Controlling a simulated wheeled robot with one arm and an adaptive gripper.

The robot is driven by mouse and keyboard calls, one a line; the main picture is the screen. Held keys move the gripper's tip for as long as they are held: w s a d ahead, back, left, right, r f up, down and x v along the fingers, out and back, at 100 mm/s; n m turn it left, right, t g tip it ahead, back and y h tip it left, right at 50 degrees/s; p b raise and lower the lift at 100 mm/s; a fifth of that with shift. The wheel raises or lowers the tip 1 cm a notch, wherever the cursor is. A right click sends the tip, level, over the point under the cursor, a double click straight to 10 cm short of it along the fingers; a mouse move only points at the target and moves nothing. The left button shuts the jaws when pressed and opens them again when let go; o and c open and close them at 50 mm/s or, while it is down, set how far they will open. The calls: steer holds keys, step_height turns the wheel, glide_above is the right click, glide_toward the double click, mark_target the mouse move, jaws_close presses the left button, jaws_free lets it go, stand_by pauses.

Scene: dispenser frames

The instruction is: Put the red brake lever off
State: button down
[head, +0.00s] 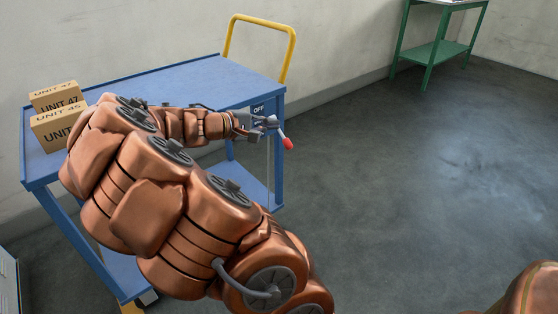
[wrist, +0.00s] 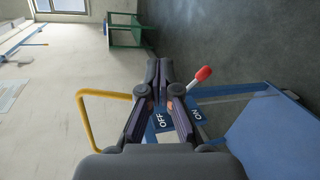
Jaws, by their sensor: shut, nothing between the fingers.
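The brake lever has a pale shaft and a red tip (head: 287,143), and it sticks out from the end of the blue cart (head: 150,84). In the head view it slants down to the right. In the wrist view the red tip (wrist: 203,73) is right of my gripper (wrist: 160,72), on the side of the ON label (wrist: 197,114). The OFF label (wrist: 160,121) is behind the fingers, and it also shows in the head view (head: 258,110). My gripper (head: 272,122) is shut and empty close beside the lever. I cannot tell whether they touch. The lever's base is hidden.
Two cardboard boxes, UNIT 47 (head: 56,96) and UNIT 45 (head: 60,130), stand on the cart's top at the left. A yellow handle (head: 262,22) rises at the cart's far end. A green table (head: 436,51) stands at the back. The floor to the right is clear.

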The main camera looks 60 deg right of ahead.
mark_target(281, 133)
steer(key=w+d+f+n+t+h+b, duration=0.1)
steer(key=w+d+f+n+t+b, duration=0.1)
steer(key=w+f, duration=0.4)
steer(key=w+d+f+n+t+h+b, duration=0.1)
steer(key=w+d+f+b, duration=0.4)
steer(key=f, duration=0.8)
steer(key=w+n+h+b, duration=0.1)
steer(key=n+b, duration=0.1)
steer(key=shift+f+n+t, duration=0.2)
steer(key=shift+n+t, duration=0.2)
steer(key=s+d+b, duration=0.4)
steer(key=d+b, duration=0.1)
steer(key=d, duration=0.3)
steer(key=shift+s+d+r, duration=0.15)
steer(key=shift+d+r, duration=0.05)
steer(key=shift+r, duration=0.25)
steer(key=shift+s+r, duration=0.1)
steer(key=shift+r, duration=0.05)
